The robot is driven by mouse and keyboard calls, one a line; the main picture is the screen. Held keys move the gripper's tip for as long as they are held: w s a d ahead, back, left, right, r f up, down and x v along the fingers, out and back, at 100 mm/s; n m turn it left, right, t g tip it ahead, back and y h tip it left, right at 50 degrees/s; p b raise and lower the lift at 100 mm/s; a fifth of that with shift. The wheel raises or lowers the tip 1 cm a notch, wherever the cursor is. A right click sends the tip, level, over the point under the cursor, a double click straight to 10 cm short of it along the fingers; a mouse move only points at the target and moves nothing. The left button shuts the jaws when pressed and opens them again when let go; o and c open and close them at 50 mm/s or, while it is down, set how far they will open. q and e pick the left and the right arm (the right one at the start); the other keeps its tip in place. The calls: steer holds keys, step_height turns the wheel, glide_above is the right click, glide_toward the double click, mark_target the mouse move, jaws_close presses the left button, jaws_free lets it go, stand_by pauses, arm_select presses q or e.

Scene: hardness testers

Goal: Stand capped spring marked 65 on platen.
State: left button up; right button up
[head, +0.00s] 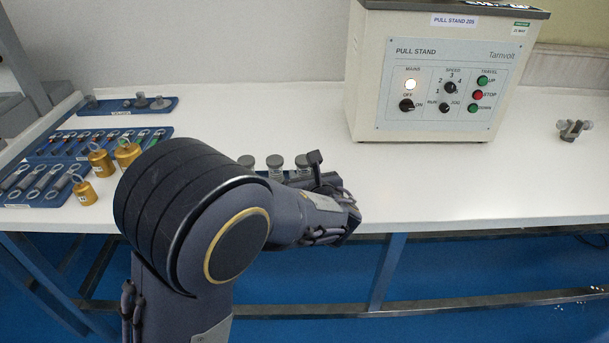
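Several small grey-capped cylinders stand in a row behind my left arm: one at the left (246,161), one in the middle (274,164) and one at the right (302,163). Their lower parts are partly hidden by my arm, and no 65 marking can be read. My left gripper (338,205) is over the table's front edge, just right of and nearer than these cylinders. Its fingers are seen from the side and blend together, so its opening and any held thing cannot be told. I cannot make out a platen. My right gripper is out of view.
The pull stand's control box (440,75) stands at the back. Blue trays with hooked springs (45,182) and metal fittings (140,102), plus brass weights (85,192), are at the left. A small metal clamp (573,129) lies far right. The white table (470,180) is clear before the box.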

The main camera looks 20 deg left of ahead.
mark_target(305, 160)
arm_select(q)
steer(key=c, duration=0.3)
steer(key=shift+r+p, duration=3.2)
steer(key=shift+r, duration=0.35)
steer(key=shift+c, duration=0.2)
steer(key=shift+f, duration=0.1)
